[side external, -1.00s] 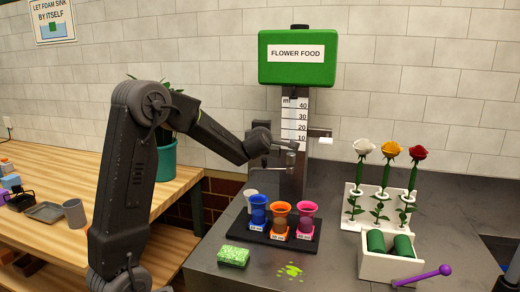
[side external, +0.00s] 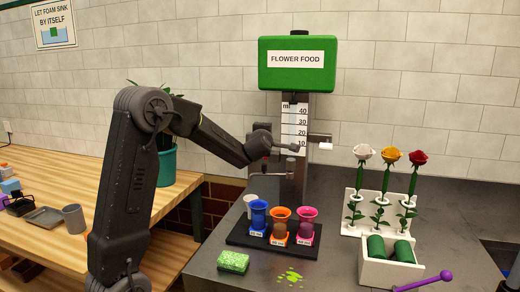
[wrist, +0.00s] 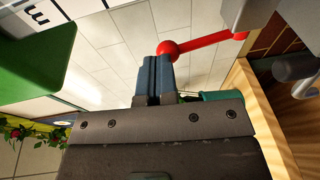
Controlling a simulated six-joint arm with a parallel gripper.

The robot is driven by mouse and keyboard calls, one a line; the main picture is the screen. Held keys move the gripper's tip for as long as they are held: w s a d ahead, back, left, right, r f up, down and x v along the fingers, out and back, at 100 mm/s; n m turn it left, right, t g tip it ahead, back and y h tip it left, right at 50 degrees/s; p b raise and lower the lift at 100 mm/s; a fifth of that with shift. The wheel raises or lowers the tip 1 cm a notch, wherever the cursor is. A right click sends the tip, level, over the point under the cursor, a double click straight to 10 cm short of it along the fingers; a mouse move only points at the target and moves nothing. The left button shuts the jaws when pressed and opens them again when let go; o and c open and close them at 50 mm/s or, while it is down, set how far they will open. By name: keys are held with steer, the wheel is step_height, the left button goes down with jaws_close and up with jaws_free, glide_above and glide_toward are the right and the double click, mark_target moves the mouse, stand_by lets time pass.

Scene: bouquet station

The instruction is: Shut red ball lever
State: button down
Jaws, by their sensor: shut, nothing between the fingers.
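The red ball lever shows in the wrist view, with its round red ball (wrist: 167,50) and a red rod (wrist: 208,40) running right from it. My gripper (wrist: 156,62) is shut and empty, its blue-grey fingertips close beside the ball; I cannot tell whether they touch. In the side view my gripper (side external: 296,149) is in front of the column of the flower food dispenser (side external: 298,68), by its ml scale. The red lever cannot be made out there. A white-tipped lever (side external: 324,146) sticks out on the column's right.
Below the dispenser, a black tray (side external: 250,236) holds blue, orange and pink vases. A green sponge (side external: 233,261) lies in front. A white stand (side external: 390,268) with three roses is at right, with a purple-handled tool (side external: 430,281) before it. The wooden bench (side external: 50,180) is at left.

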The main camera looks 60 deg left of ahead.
steer(key=r+v, duration=0.1)
steer(key=v, duration=1.2)
steer(key=shift+d+r, duration=0.25)
steer(key=shift+d, duration=0.1)
steer(key=s+d+f+m+t+h, duration=0.1)
steer(key=d+m+t+h, duration=0.1)
steer(key=d+m+h, duration=0.6)
steer(key=s+d+f+m+t+h, duration=0.15)
steer(key=d+m+h, duration=0.35)
steer(key=d+m, duration=0.55)
steer(key=s+d+f+m+g, duration=0.2)
steer(key=s+m, duration=0.3)
steer(key=s, duration=0.3)
steer(key=s+d+f+m+g+h, duration=0.1)
steer(key=s+d+f+m+g, duration=0.2)
steer(key=s+f+m+g, duration=0.2)
steer(key=s, duration=0.3)
steer(key=shift+d+f, duration=0.15)
steer(key=shift+f, duration=0.05)
